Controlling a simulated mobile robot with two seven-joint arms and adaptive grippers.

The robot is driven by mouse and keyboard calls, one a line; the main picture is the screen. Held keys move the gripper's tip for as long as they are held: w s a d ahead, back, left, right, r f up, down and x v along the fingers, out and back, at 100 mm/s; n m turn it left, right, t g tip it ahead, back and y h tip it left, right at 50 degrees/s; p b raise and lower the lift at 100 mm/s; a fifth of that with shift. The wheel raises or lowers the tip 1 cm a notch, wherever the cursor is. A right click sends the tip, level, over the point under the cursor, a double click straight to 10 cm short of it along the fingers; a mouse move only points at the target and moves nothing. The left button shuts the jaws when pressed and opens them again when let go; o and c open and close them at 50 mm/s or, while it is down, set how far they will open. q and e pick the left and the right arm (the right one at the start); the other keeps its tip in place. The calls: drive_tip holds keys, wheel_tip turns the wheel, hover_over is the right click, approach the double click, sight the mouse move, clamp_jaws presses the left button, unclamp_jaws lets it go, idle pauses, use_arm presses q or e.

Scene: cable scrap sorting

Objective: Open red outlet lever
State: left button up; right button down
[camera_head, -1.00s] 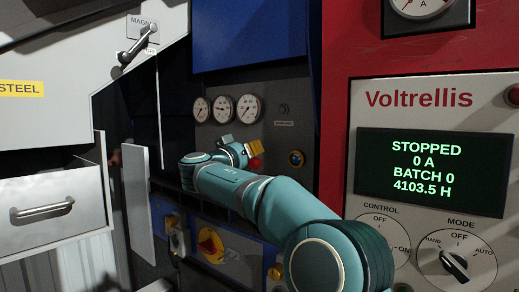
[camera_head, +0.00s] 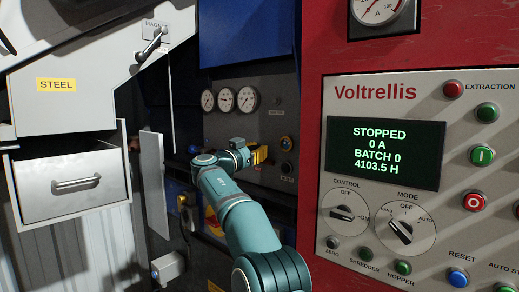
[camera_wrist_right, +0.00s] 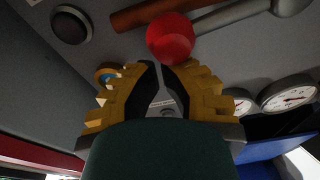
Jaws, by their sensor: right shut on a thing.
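The red ball knob of the outlet lever (camera_wrist_right: 170,38) shows in the right wrist view at the fingertips, with a grey rod running from it to the upper right. My right gripper (camera_wrist_right: 166,68) has its yellow-brown fingers closed in at this knob and is shut on the lever. In the head view my right gripper (camera_head: 260,155) is in front of the dark panel, below the round gauges, and hides most of the lever. My left gripper is not in view.
Round gauges (camera_head: 227,99) sit above the gripper on the dark panel (camera_head: 268,115). A red cabinet with a display (camera_head: 386,152) stands close on the right. A steel drawer (camera_head: 70,188) and a narrow upright plate (camera_head: 153,183) stand on the left.

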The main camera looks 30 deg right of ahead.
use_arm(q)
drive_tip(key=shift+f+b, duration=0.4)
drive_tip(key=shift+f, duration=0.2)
use_arm(e)
drive_tip(key=shift+s+f+m, duration=0.1)
drive_tip(key=shift+f+m, duration=0.5)
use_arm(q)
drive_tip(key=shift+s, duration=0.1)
use_arm(e)
drive_tip(key=shift+d, duration=0.1)
drive_tip(key=r, duration=0.2)
drive_tip(key=d+r, duration=0.1)
drive_tip(key=shift+s+r, duration=0.4)
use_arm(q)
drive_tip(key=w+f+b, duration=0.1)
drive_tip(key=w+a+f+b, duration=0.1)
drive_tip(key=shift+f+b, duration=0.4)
use_arm(e)
drive_tip(key=v, duration=1)
drive_tip(key=shift+w, duration=0.2)
